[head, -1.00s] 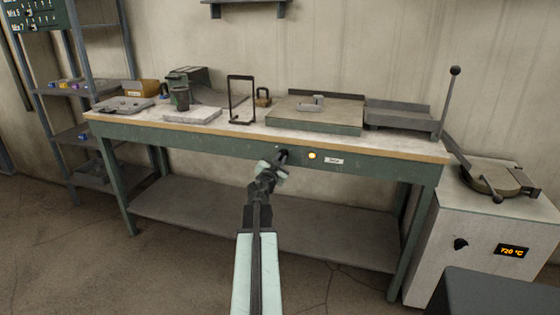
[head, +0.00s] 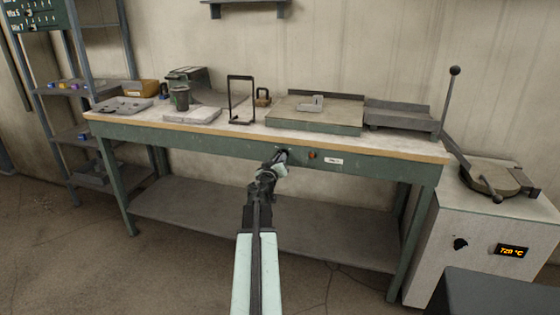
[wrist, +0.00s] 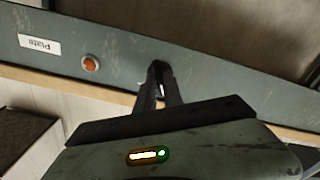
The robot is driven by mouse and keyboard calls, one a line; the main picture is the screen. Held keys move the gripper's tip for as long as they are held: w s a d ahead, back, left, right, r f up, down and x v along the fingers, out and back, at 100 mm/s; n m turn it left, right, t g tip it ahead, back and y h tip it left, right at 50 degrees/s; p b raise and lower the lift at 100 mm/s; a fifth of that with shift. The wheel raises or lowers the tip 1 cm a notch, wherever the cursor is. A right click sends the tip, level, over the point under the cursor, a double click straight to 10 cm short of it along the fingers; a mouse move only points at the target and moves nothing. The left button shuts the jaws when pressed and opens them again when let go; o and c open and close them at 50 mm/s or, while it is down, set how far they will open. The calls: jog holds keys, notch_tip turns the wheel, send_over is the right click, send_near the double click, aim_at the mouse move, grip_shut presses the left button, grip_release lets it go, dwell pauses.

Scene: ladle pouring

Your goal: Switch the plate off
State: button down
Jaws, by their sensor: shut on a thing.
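A dark knob (head: 285,152) sits on the green front rail of the bench. My gripper (head: 278,159) is at the rail, with its fingers shut on the knob; the wrist view shows the dark knob (wrist: 158,68) between the fingertips, mostly hidden by them. Beside it on the rail is a small round lamp (head: 312,155), dull red-orange and not glowing. It also shows in the wrist view (wrist: 90,64). A white label (wrist: 39,45) next to the lamp reads "Plate". A flat grey-green plate (head: 315,127) lies on the bench top above, with a small light L-shaped piece on it.
A furnace (head: 460,240) reading about 720 °C stands at the right. The lower shelf is clear.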

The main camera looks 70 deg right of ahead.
jog(key=shift+n, duration=1.5)
jog(key=c, duration=1.5)
grip_release()
jog(key=shift+d, duration=0.1)
jog(key=shift+o, duration=0.2)
jog(key=a, duration=0.8)
jog(key=shift+s, duration=0.25)
